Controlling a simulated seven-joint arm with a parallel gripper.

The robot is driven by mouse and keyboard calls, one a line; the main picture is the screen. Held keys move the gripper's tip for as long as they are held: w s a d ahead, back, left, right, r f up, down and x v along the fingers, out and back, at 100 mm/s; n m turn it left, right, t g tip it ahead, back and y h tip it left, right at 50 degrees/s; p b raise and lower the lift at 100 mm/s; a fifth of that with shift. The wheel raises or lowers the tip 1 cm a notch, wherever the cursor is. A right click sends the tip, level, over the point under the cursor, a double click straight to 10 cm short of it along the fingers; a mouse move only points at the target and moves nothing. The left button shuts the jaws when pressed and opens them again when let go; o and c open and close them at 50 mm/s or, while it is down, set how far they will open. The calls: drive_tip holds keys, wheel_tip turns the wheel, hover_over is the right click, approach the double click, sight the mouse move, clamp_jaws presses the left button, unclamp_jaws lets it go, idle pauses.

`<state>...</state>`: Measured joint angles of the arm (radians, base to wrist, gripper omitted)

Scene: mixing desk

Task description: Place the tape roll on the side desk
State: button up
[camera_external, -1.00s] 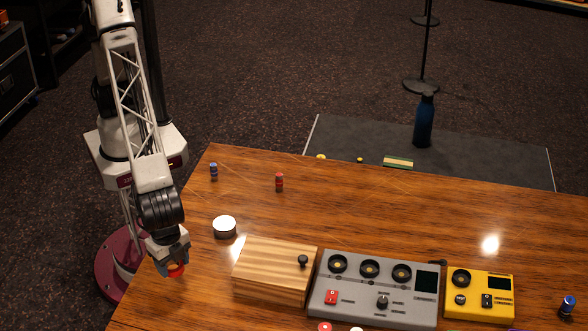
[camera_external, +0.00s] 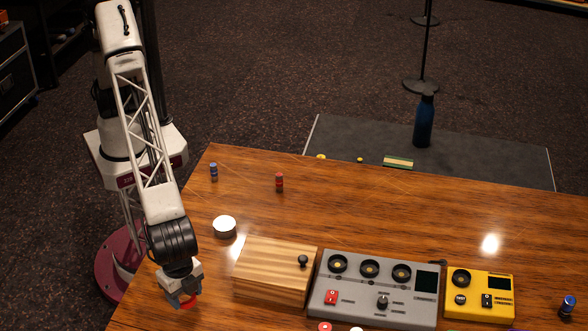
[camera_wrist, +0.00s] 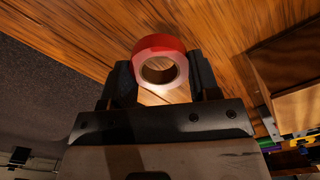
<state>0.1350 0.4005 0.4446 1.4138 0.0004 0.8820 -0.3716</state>
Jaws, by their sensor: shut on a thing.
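The red tape roll (camera_wrist: 157,43) with a pale inner ring sits between the two dark fingers of my gripper (camera_wrist: 162,78), which is shut on it. In the external view my gripper (camera_external: 183,291) is low over the left front part of the wooden desk, left of the wooden box, and a bit of the red tape roll (camera_external: 188,303) shows under it. I cannot tell whether the roll touches the desk. The side desk (camera_external: 356,139) is the dark grey surface behind the wooden desk, far from my gripper.
A blue bottle (camera_external: 424,122) and a green-yellow block (camera_external: 398,163) are on the side desk. The wooden desk holds a wooden box (camera_external: 268,272), a grey mixer (camera_external: 340,307), a yellow device (camera_external: 479,293), a white-topped tin (camera_external: 224,226) and small red and blue cylinders.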

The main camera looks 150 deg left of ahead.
sight(178, 328)
drive_tip(key=shift+w+f, duration=0.1)
drive_tip(key=shift+w, duration=0.4)
drive_tip(key=shift+s+f, duration=0.1)
drive_tip(key=shift+f, duration=1.6)
drive_tip(key=shift+f, duration=0.1)
drive_tip(key=o, duration=0.9)
wheel_tip(178, 328, up, 12)
